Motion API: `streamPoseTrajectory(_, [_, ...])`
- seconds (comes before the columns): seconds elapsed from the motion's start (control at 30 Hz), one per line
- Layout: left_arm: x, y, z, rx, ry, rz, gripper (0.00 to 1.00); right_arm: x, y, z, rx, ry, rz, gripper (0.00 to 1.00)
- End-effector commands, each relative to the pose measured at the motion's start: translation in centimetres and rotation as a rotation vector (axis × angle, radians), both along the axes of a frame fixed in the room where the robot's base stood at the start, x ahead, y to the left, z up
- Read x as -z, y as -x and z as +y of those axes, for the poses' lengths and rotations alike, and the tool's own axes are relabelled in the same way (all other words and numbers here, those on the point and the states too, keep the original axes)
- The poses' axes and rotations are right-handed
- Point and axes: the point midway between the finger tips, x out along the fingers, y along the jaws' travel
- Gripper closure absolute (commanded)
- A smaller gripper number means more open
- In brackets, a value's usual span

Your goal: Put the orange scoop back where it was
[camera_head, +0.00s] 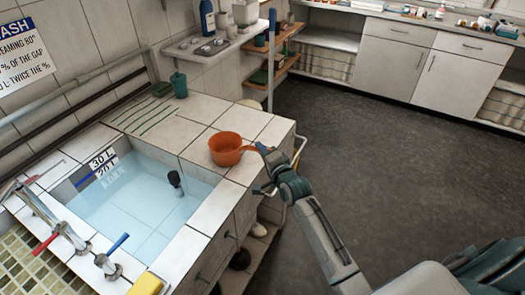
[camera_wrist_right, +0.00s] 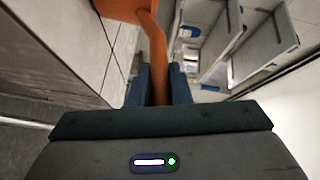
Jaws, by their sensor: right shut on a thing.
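The orange scoop (camera_head: 226,149) is upright at the right part of the tiled sink top (camera_head: 205,111), close to its right edge. I cannot tell whether its base touches the tiles. Its handle points right, to my right gripper (camera_head: 264,167), which is shut on it just past the counter edge. In the right wrist view the orange handle (camera_wrist_right: 155,55) runs down between the two blue fingers of my right gripper (camera_wrist_right: 159,88), and part of the bowl (camera_wrist_right: 122,8) shows at the top. My left gripper is not in view.
The water-filled basin (camera_head: 140,195) lies left of the scoop, with a dark object (camera_head: 174,180) at its right side. A green cup (camera_head: 179,85) stands at the back. Taps (camera_head: 75,240) and a yellow sponge (camera_head: 146,284) are at the front left. Open floor lies right.

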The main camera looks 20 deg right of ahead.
Motion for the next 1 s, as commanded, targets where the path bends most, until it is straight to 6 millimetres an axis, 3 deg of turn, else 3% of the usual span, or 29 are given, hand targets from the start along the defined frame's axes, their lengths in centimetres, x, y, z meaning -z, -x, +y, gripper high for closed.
streamPoseTrajectory(0.4, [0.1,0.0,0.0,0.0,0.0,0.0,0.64,0.7,0.0,0.0,0.0,-0.001,-0.001,1.0])
streamPoseTrajectory(0.43, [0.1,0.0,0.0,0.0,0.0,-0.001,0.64,0.7,0.0,0.0,0.0,0.0,0.0,0.79])
streamPoseTrajectory(0.53, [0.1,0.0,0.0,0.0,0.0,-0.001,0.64,0.7,0.0,0.0,0.0,0.0,0.0,0.61])
streamPoseTrajectory(0.87, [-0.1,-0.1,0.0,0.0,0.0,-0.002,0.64,0.3,0.0,0.0,0.001,0.001,-0.001,0.61])
streamPoseTrajectory(1.0, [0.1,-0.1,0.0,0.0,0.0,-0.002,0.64,0.4,1.6,-0.1,0.0,0.002,0.0,0.61])
